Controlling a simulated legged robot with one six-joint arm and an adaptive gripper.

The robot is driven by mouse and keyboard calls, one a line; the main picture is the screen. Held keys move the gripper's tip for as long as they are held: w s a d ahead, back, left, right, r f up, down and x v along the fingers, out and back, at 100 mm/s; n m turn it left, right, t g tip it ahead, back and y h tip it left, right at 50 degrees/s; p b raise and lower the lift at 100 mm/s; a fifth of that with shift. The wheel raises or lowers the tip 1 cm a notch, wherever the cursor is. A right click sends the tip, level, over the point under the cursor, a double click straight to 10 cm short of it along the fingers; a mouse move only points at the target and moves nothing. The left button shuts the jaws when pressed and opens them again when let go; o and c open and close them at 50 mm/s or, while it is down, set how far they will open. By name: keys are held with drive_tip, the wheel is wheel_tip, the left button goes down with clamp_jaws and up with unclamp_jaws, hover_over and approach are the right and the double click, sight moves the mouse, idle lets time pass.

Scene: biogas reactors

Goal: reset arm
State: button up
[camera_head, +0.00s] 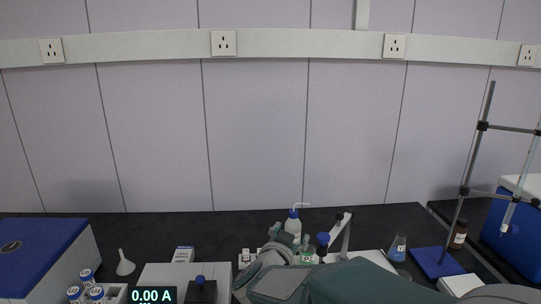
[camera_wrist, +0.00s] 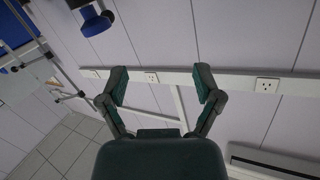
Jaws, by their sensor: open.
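My arm lies low across the bottom middle of the head view, over the black bench. In the wrist view my gripper (camera_wrist: 160,88) has its two dark fingers spread apart, with nothing between them. Beyond the fingers are the pale wall panels and a socket strip (camera_wrist: 180,78). In the head view the fingertips cannot be made out clearly among the bench items.
Capped vials (camera_head: 87,279) are front left. Bare bench lies along the wall.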

drive_tip(key=s+r+n+g+y, duration=0.2)
drive_tip(key=s+r+n+y, duration=0.2)
drive_tip(key=s+n+y, duration=0.35)
drive_tip(key=s+d+f+g, duration=0.2)
drive_tip(key=s+d, duration=0.1)
drive_tip(key=s, duration=0.3)
drive_tip(key=s+d+f+g+h, duration=0.1)
drive_tip(key=s+d+f+g, duration=0.1)
drive_tip(key=s, duration=0.5)
drive_tip(key=s+d+f+g, duration=0.2)
drive_tip(key=s+d+g, duration=0.1)
drive_tip(key=s+d, duration=0.2)
drive_tip(key=shift+s+d+f+m+g, duration=0.35)
drive_tip(key=shift+s+f+g, duration=0.05)
drive_tip(key=shift+s, duration=0.8)
drive_tip(key=shift+h, duration=0.25)
